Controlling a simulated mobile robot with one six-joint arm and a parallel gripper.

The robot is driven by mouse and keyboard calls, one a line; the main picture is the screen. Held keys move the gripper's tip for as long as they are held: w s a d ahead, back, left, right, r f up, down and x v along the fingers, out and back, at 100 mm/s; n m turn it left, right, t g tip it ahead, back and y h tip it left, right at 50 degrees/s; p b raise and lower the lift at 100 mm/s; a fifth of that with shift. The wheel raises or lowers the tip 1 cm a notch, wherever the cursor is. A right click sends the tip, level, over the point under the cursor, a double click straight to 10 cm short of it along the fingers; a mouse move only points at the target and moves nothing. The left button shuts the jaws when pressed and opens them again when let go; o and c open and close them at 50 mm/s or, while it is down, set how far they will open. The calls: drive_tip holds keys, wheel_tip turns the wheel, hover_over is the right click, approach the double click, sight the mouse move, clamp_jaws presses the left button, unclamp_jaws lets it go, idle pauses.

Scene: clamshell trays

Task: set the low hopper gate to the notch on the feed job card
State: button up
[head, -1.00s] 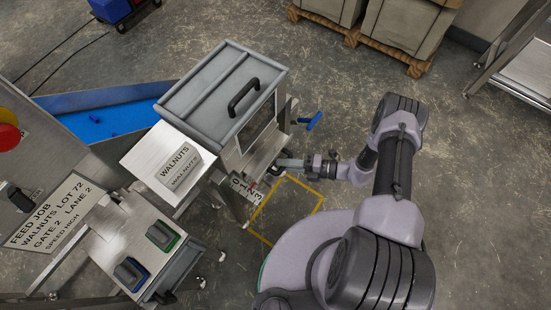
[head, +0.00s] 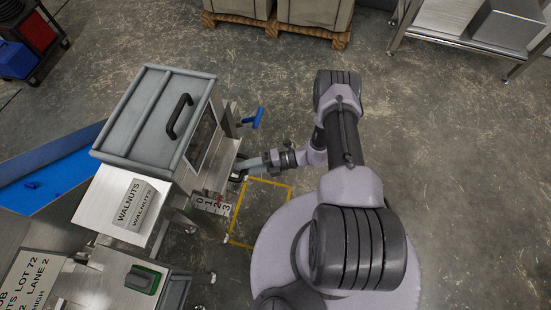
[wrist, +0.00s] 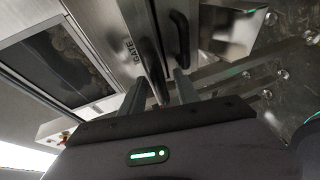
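The walnut hopper (head: 155,115) has a grey lid and a black handle. Its number strip (head: 211,204) reads 0 to 3, with a reddish mark near the 2; I cannot tell if this is the pointer. The feed job card (head: 28,283) is cut off at the left edge; LOT 72 and part of LANE 2 show. My gripper (head: 246,167) is beside the hopper's low right side. In the wrist view, my gripper (wrist: 160,95) has its fingers apart, just short of a dark handle (wrist: 181,40) near the word GATE (wrist: 129,50). No hold shows.
A blue lever (head: 258,117) sticks out from the hopper's right side. A blue chute (head: 45,175) lies at left and a green-based switch (head: 142,279) in front. A yellow floor outline (head: 268,182) is below my arm. Pallets (head: 270,25) stand at the back; open floor lies right.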

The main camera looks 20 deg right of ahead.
drive_tip(key=p+v, duration=0.2)
drive_tip(key=v, duration=1.5)
drive_tip(key=shift+w+r, duration=0.1)
drive_tip(key=w+d+r+n+g+h, duration=0.1)
drive_tip(key=w+r+n+g+h, duration=0.3)
drive_tip(key=r+n, duration=0.65)
drive_tip(key=a+r+n+g+h, duration=0.1)
drive_tip(key=a+r+n+h, duration=0.3)
drive_tip(key=r, duration=0.7)
drive_tip(key=a+r+n+h, duration=0.15)
drive_tip(key=r+n, duration=0.35)
drive_tip(key=r, duration=0.5)
drive_tip(key=s+a+r+n+t+h, duration=0.2)
drive_tip(key=s+a+r+n+t, duration=0.1)
drive_tip(key=s+r+n, duration=0.3)
drive_tip(key=s+a+r+n+t+h, duration=0.2)
drive_tip(key=s+a+r+n, duration=0.3)
drive_tip(key=n, duration=0.5)
wheel_tip(320, 180, up, 3)
drive_tip(key=shift+s+a+r+t, duration=0.15)
drive_tip(key=shift+s+r+t, duration=0.1)
drive_tip(key=shift+s+t, duration=0.75)
drive_tip(key=shift+s+a, duration=0.1)
drive_tip(key=shift+s, duration=0.1)
